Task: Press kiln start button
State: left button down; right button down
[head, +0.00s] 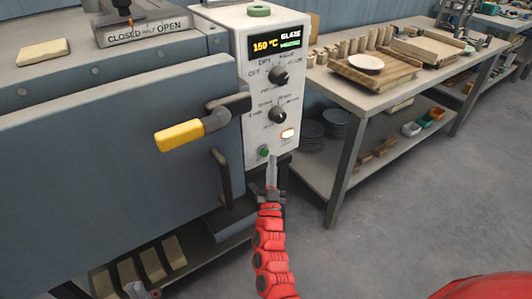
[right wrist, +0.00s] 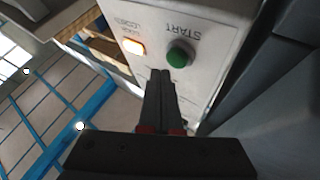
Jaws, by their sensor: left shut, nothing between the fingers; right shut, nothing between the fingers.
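The kiln's white control panel (head: 262,100) carries a green start button (head: 264,152) low on its front. The button also shows in the right wrist view (right wrist: 179,54), beside an upside-down START label. My right gripper (head: 272,160) is shut and empty, its narrow tips just right of and slightly below the button in the head view. In the right wrist view its tips (right wrist: 161,74) lie just below and left of the button; I cannot tell whether they touch the panel. My left gripper (head: 139,289) is shut at the bottom edge, by the kiln's lower shelf.
A lit button (head: 287,134) sits above the start button. Two black knobs and a display reading 150 °C and GLAZE are higher. The kiln door (head: 110,170) has a yellow-handled latch (head: 182,135). A workbench (head: 400,90) stands to the right; the floor before it is clear.

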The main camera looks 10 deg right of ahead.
jog(key=shift+s, duration=0.1)
jog(key=shift+s+d+p, duration=0.15)
jog(key=shift+s+d, duration=0.15)
jog(key=shift+s, duration=0.45)
jog(key=shift+s+d+p, duration=0.1)
jog(key=shift+s+d, duration=0.15)
jog(key=shift+s, duration=0.55)
jog(key=shift+s+d+p, duration=0.15)
jog(key=shift+s+d, duration=0.15)
jog(key=shift+s, duration=0.45)
